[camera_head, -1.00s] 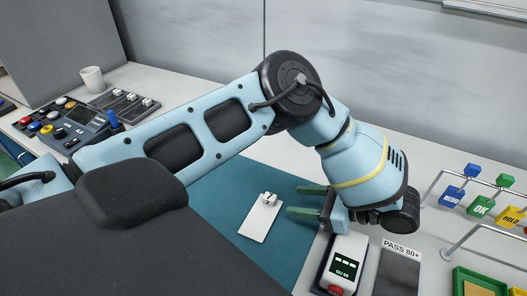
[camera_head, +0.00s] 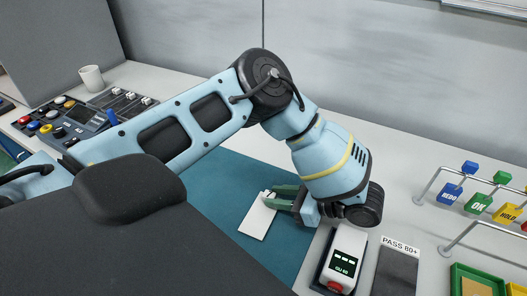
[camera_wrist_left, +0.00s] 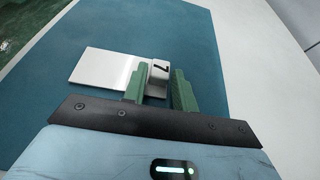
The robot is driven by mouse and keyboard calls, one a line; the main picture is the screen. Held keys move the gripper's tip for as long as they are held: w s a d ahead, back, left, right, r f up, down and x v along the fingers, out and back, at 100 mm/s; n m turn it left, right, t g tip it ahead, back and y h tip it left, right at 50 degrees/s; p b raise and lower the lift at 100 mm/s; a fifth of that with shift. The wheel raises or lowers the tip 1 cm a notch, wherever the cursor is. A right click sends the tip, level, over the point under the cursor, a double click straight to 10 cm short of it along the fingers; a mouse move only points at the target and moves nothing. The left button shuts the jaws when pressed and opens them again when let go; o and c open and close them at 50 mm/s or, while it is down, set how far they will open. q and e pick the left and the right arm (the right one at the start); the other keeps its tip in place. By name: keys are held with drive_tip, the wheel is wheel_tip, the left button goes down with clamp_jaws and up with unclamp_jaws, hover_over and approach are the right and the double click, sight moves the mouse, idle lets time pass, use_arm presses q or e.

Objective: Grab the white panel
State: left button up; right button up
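The white panel (camera_head: 257,221) lies flat on the teal mat, with a small raised white block at its far end. My left gripper (camera_head: 272,195) has come in from the right, its green fingers at that block. In the left wrist view the panel (camera_wrist_left: 98,66) extends to the left, and the block (camera_wrist_left: 160,70) bears a dark mark like a 7. The left gripper (camera_wrist_left: 159,82) is open, one finger on each side of the block. Whether either finger touches it, I cannot tell. My right gripper is not in view.
A white gauge box (camera_head: 346,256) with a red button stands right of the mat (camera_head: 234,173), beside a grey PASS 80+ plate (camera_head: 397,268). Coloured tags hang on rails (camera_head: 437,187) at the right. A control panel (camera_head: 75,125) and mug (camera_head: 91,78) stand at the left.

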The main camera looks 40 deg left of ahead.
use_arm(q)
clamp_jaws()
wheel_tip(320, 180, up, 10)
drive_tip(key=p, duration=0.2)
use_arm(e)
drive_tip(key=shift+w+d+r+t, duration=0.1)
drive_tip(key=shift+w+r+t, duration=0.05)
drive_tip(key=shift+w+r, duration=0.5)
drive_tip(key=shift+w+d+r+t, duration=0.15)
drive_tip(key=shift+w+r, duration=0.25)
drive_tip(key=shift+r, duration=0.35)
